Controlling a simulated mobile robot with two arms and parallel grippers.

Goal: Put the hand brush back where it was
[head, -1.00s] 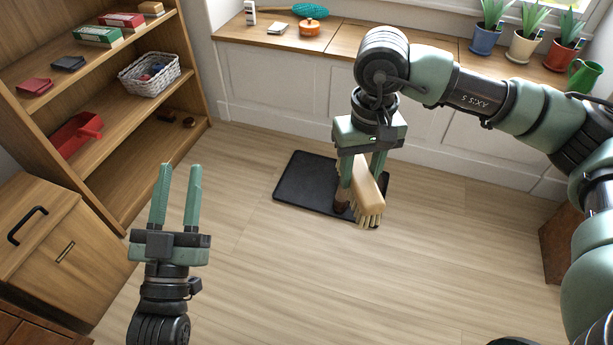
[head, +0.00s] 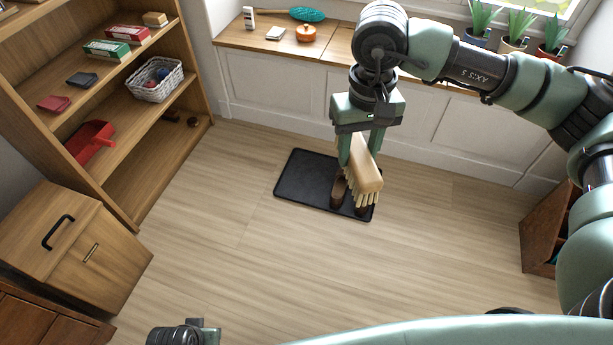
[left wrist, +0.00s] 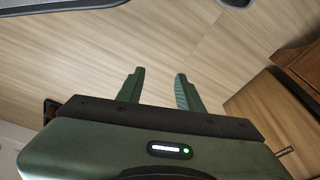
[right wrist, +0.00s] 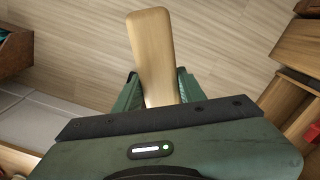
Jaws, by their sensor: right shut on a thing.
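The hand brush (head: 368,178) has a pale wooden back and handle and light bristles. My right gripper (head: 359,148) is shut on it and holds it over the black mat (head: 300,183), bristles down. A pair of brown shoes (head: 338,190) stands on the mat, partly behind the brush. In the right wrist view, the brush's wooden handle (right wrist: 151,50) sticks out between the fingers. My left gripper (left wrist: 158,73) is open and empty over bare floor in the left wrist view; its fingers do not show in the head view.
A shelf unit (head: 160,185) at left holds a red dustpan (head: 90,141), a white basket (head: 153,80) and boxes. A window bench (head: 265,38) stands behind, a wooden drawer cabinet (head: 110,255) at left. The middle floor is clear.

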